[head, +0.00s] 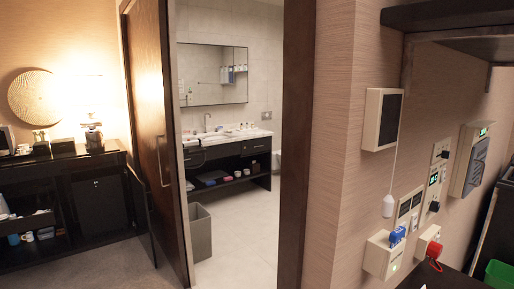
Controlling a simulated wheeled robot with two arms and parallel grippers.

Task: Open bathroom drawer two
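The dark bathroom vanity (228,152) stands beyond the doorway, with a pale top and a basin. Its front shows a right drawer (257,146) with a small light handle, and a left drawer front (195,158); both look shut. I cannot tell which one is drawer two. Neither of my grippers is in view.
A dark door (150,130) stands open at the left of the doorway, and a dark frame post (295,140) bounds it on the right. A grey bin (200,232) stands just inside. Pale bathroom floor (240,225) is clear. A minibar cabinet (70,200) is at left.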

